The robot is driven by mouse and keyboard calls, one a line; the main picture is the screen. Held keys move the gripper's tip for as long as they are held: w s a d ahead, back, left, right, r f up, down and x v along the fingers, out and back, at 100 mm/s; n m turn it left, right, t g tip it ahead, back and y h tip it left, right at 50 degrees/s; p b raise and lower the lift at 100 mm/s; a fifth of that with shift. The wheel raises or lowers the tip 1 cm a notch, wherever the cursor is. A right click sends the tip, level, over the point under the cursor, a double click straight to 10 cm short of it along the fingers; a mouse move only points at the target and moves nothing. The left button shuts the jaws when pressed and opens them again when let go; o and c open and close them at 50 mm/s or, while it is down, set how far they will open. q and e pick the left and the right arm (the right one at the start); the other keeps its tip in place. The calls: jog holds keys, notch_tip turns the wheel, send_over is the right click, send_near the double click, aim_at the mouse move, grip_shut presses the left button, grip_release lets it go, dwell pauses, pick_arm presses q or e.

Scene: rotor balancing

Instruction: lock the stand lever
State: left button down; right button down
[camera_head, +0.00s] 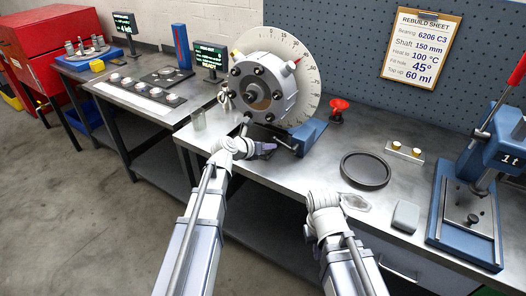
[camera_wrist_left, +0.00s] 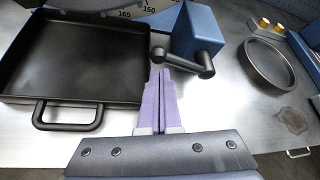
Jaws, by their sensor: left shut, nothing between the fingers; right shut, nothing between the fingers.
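The blue stand (camera_head: 308,137) sits under the rotor (camera_head: 262,88), in front of its round dial (camera_head: 306,70). In the left wrist view, the dark stand lever (camera_wrist_left: 183,61) with round ends juts from the near side of the blue stand block (camera_wrist_left: 197,30). My left gripper (camera_head: 270,147) has purple fingers pressed together and empty. In the left wrist view, its fingertips (camera_wrist_left: 160,72) are just below the lever's left end; I cannot tell if they touch. My right arm's wrist shows at the front of the bench, but its fingers are hidden.
A black tray (camera_wrist_left: 75,95) with a loop handle lies left of my left fingers. A dark ring (camera_head: 366,171), a grey block (camera_head: 405,217) and a blue press (camera_head: 466,225) are to the right. A red-topped item (camera_head: 338,108) stands behind the stand.

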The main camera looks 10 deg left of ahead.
pick_arm(q)
jog(key=shift+w+d+f, duration=0.2)
jog(key=shift+w, duration=0.15)
pick_arm(e)
jog(key=shift+f, duration=0.2)
pick_arm(q)
jog(key=shift+r, duration=0.15)
pick_arm(e)
jog(key=shift+r, duration=0.15)
pick_arm(q)
jog(key=shift+r+p, duration=0.15)
jog(key=shift+p, duration=0.15)
pick_arm(e)
jog(key=shift+r, duration=0.25)
